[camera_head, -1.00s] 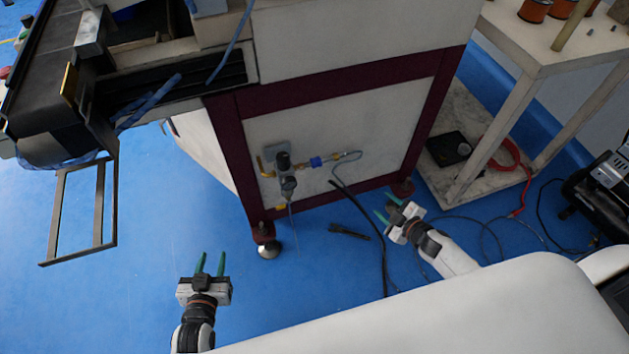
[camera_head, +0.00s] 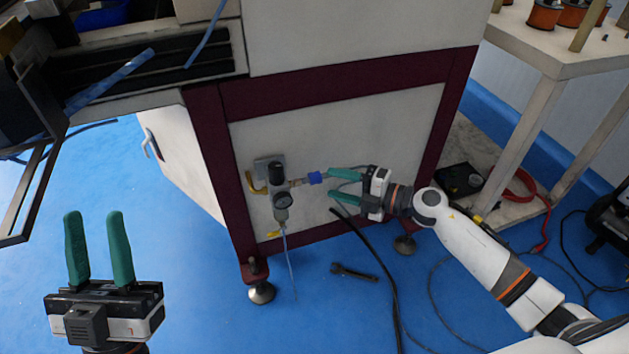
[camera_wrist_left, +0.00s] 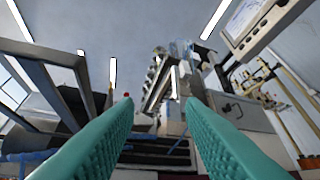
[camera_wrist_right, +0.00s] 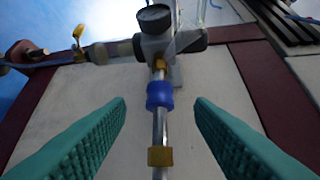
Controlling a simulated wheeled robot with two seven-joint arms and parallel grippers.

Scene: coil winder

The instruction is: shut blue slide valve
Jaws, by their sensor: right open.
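The blue slide valve (camera_head: 315,178) is a small blue sleeve on the thin air line to the right of the regulator, on the machine's side panel. In the right wrist view the blue sleeve (camera_wrist_right: 160,95) sits around the metal pipe, between two brass fittings. My right gripper (camera_head: 330,184) is open, its green fingers pointing left at the valve. In its wrist view the fingers (camera_wrist_right: 160,112) lie on either side of the pipe's line, apart from the sleeve. My left gripper (camera_head: 92,215) is open and empty at the lower left, pointing up; its fingers also frame the left wrist view (camera_wrist_left: 158,105).
The regulator with gauge (camera_head: 280,195) stands left of the valve. A black hose (camera_head: 375,255) and a wrench (camera_head: 354,272) lie below on the blue floor. A table with spools (camera_head: 560,60) stands at the right. The floor between my grippers is mostly clear.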

